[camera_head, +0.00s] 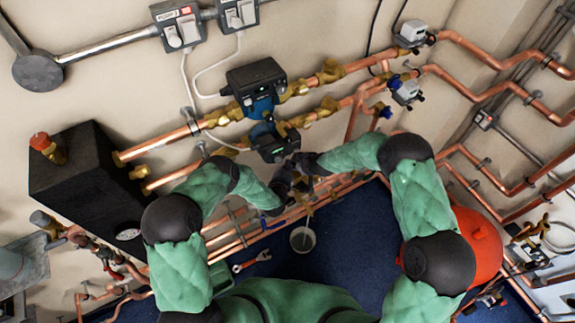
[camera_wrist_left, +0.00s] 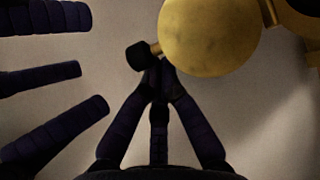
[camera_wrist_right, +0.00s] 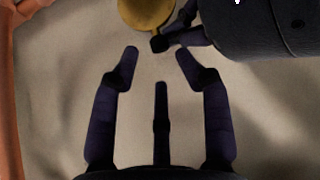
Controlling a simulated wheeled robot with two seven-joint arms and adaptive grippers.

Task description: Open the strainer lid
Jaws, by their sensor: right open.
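The brass strainer's round lid (camera_wrist_left: 212,35) fills the top of the left wrist view, with a small black knob (camera_wrist_left: 140,57) on a short brass stem at its edge. My left gripper (camera_wrist_left: 158,68) has its fingertips together at this knob and stem, shut on it. The right wrist view shows the brass lid (camera_wrist_right: 147,12) at the top and the knob (camera_wrist_right: 160,43) against the left gripper's fingers. My right gripper (camera_wrist_right: 154,62) is open and empty, just short of the knob. In the head view, my left gripper (camera_head: 280,184) and right gripper (camera_head: 303,163) are close together and hide the strainer.
Copper pipes (camera_head: 240,235) run around the grippers. A pump (camera_head: 256,85) and a dark box (camera_head: 85,175) are on the wall side. A red tank (camera_head: 478,240) stands right.

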